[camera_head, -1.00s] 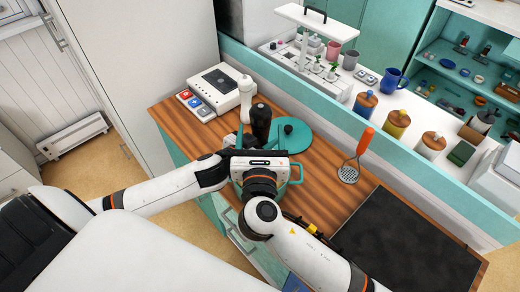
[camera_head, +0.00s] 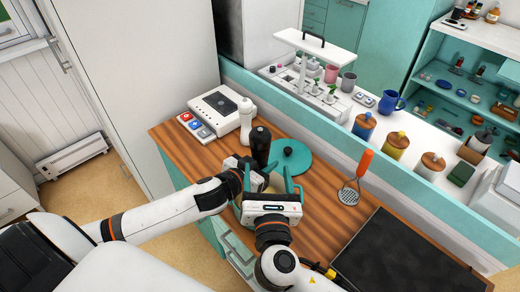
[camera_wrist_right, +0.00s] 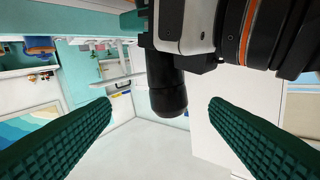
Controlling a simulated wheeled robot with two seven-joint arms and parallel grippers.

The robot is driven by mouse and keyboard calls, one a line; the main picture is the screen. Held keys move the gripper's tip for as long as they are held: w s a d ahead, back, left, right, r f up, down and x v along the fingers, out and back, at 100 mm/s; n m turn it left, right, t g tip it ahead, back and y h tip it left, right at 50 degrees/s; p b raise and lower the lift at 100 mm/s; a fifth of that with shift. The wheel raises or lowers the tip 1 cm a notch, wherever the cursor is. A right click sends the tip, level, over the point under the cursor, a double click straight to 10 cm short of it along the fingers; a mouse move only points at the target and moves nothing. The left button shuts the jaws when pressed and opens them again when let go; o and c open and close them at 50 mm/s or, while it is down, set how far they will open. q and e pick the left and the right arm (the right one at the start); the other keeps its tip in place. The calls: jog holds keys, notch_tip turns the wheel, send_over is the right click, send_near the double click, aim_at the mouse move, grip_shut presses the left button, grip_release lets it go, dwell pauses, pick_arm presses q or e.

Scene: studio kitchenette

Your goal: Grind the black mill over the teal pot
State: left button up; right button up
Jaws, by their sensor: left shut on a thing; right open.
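The black mill (camera_head: 260,145) stands upright in my left gripper (camera_head: 246,168), which is shut on it. In the right wrist view the mill's dark end (camera_wrist_right: 168,98) shows between my right fingers, with a clear gap on both sides. My right gripper (camera_head: 270,187) is open, just in front of the mill in the head view, and holds nothing. A round teal lid (camera_head: 302,164) with a dark knob lies right of the mill.
A white bottle-shaped mill (camera_head: 246,116) stands behind the black one. A white device (camera_head: 220,108) sits at the back left. Wooden counter (camera_head: 325,188) is free between lid and masher.

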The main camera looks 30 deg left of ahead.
jog(key=w+f+m+g+y, duration=0.2)
jog(key=w, duration=0.1)
jog(key=w+f, duration=0.1)
jog(key=shift+w+m+g+y, duration=0.15)
jog(key=shift+m+g+y, duration=0.25)
jog(key=m+g+y, duration=0.6)
jog(key=m+g, duration=0.8)
jog(key=m, duration=0.5)
send_near(261, 138)
jog(key=w+f, duration=0.2)
jog(key=a, duration=0.7)
jog(key=s+a, duration=0.1)
jog(key=a, duration=0.3)
jog(key=shift+c, duration=0.2)
jog(key=c, duration=0.9)
jog(key=shift+c, duration=0.2)
